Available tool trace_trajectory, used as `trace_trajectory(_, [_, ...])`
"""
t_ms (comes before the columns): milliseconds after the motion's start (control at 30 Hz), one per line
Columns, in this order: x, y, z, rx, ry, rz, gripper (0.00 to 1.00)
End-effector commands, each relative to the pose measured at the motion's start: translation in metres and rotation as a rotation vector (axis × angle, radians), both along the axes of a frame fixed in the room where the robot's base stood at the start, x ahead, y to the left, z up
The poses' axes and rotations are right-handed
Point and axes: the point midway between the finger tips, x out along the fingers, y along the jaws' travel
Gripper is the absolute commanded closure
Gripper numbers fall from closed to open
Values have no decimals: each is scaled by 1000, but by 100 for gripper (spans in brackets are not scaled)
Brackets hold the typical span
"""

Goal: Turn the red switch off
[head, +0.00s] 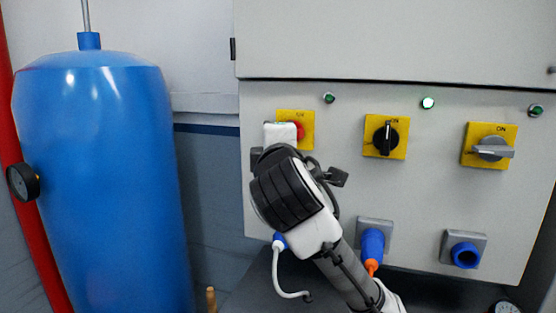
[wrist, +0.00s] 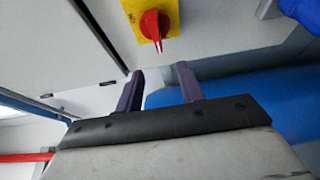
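The red switch (head: 299,130) sits on a yellow plate at the upper left of the grey panel, partly hidden by my arm. In the wrist view, the red switch (wrist: 152,24) shows clearly at the top, its handle running roughly up and down the picture. My gripper (wrist: 158,80) is open, with its two dark fingers apart and nothing between them. The switch lies beyond the fingertips, apart from them. In the head view my wrist covers the panel just below the switch, and the fingers are not clear there.
A black switch (head: 386,137) and a grey-handled switch (head: 489,147) on yellow plates are to the right. Below are blue sockets, one holding an orange-tipped plug (head: 372,247). A large blue tank (head: 100,180) with a gauge (head: 23,182) stands at left.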

Motion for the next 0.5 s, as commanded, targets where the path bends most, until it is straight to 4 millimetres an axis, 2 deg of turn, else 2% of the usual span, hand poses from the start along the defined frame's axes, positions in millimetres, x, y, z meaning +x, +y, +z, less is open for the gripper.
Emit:
trace_trajectory(100, [-17, -1, -1, -1, -1, 1, 62])
trace_trajectory(200, [-24, -2, 0, -1, -1, 1, 62])
trace_trajectory(500, [-27, -2, 0, 0, 2, 0, 62])
